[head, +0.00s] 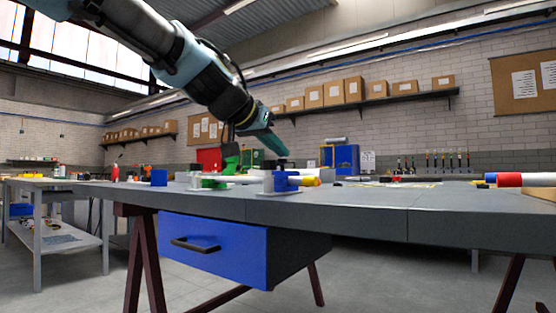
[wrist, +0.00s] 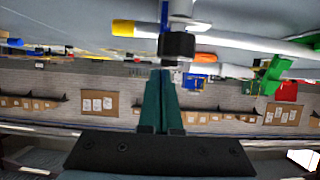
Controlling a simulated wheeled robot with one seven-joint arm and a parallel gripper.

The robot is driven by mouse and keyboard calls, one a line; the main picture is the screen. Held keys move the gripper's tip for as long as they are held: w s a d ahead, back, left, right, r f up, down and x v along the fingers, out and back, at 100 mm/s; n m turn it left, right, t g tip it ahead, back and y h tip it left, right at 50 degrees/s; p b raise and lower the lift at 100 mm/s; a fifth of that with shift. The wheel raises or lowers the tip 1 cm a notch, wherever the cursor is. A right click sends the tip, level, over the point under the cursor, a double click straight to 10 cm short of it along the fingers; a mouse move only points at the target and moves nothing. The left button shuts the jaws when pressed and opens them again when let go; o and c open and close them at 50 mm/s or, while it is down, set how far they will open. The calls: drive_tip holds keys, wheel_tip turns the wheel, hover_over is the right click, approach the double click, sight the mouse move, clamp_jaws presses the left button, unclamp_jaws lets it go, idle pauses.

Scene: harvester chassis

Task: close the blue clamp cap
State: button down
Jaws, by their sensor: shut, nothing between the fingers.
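The blue clamp (head: 281,182) stands on the grey workbench in the head view, by a yellow-ended rod. In the wrist view a strip of its blue (wrist: 164,42) shows beside a dark block (wrist: 177,45) near a pale rod with a yellow end (wrist: 123,28). I cannot clearly tell how far its cap is tilted. My gripper (head: 283,156) is just above the blue clamp, pointing down and to the right. In the wrist view its teal fingers (wrist: 164,74) are together and empty, close to the dark block; contact cannot be told.
A green clamp (head: 220,179) with a tall upright part stands left of the blue clamp. A blue block (head: 159,177) is farther left. A coloured roller (head: 522,180) lies at the right. A blue drawer (head: 212,249) hangs under the workbench (head: 370,205). The bench's middle right is mostly clear.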

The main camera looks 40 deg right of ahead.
drive_tip(key=shift+a+f+b, duration=0.25)
drive_tip(key=shift+f+b, duration=0.15)
drive_tip(key=shift+b, duration=0.15)
drive_tip(key=shift+r, duration=0.2)
drive_tip(key=s+a+p, duration=0.1)
drive_tip(key=s+a, duration=0.1)
drive_tip(key=a, duration=0.7)
drive_tip(key=shift+a+r, duration=0.15)
drive_tip(key=shift+r, duration=0.05)
